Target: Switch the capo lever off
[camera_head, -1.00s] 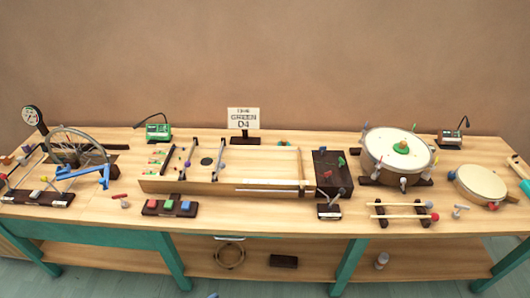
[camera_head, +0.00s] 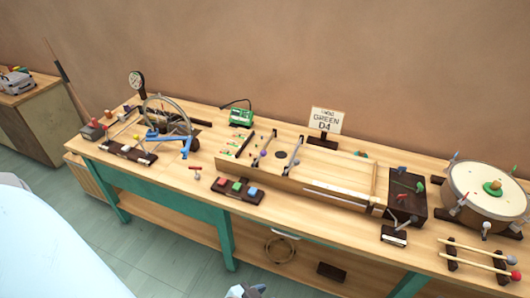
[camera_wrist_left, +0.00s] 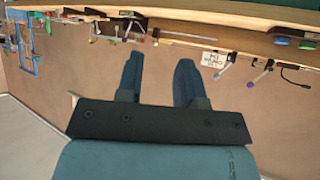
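The long wooden string box (camera_head: 318,190) lies along the middle of the bench. Two dark levers cross its left part: one with a purple knob (camera_head: 263,153) and one with a blue-grey knob (camera_head: 287,168). I cannot tell which is the capo lever. The left wrist view is upside down and shows my left gripper (camera_wrist_left: 159,65) with two teal fingers apart and nothing between them. It is away from the levers, with the bench at the picture's top. A small grey-blue part at the head view's bottom edge may be mine. My right gripper does not show.
A spoked wheel (camera_head: 167,117) is to the left, colored buttons (camera_head: 237,187) in front, a dark box (camera_head: 407,191) and drum (camera_head: 488,190) to the right. The bench's front edge (camera_head: 170,175) is near.

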